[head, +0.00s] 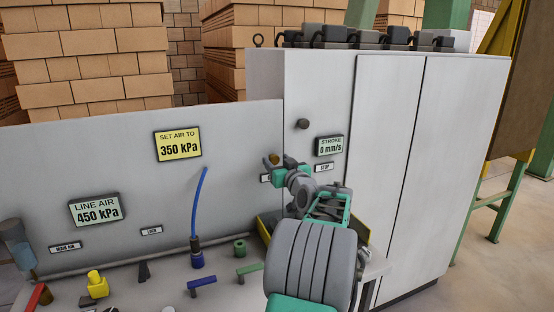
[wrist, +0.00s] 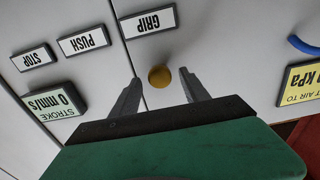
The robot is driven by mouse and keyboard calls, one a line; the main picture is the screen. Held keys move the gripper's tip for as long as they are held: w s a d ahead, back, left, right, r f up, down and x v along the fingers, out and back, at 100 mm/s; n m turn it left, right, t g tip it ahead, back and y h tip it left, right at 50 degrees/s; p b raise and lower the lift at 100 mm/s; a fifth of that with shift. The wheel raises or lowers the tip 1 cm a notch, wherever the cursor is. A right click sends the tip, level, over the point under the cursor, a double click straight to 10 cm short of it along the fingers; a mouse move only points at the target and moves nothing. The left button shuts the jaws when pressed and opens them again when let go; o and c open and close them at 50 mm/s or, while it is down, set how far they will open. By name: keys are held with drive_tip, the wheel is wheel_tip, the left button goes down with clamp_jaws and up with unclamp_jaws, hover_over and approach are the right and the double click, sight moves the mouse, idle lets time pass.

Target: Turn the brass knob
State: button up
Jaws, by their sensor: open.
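A round brass-coloured knob (wrist: 160,76) shows on the grey panel in the wrist view, beside the GRIP label. It also shows at the gripper's end in the head view (head: 273,158). My gripper (wrist: 160,79) is open, its two fingers to either side of the knob in the picture. No contact is visible, and the gap in depth is unclear. In the head view my gripper (head: 280,171) is at the cabinet front, partly hidden by its own wrist. Another brass-brown part (head: 28,273) is at the far left, under a blue-grey fitting.
The LINE AIR display (head: 95,210) reads 450 kPa; the yellow sign (head: 178,146) says SET AIR TO 350 kPa. The STROKE display (head: 329,146) reads 0 mm/s. A dark knob (head: 303,124) projects above my gripper. A blue hose (head: 199,203) and several handles stand on the bench.

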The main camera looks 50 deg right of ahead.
drive_tip(key=shift+c, duration=0.3)
clamp_jaws()
idle(0.3)
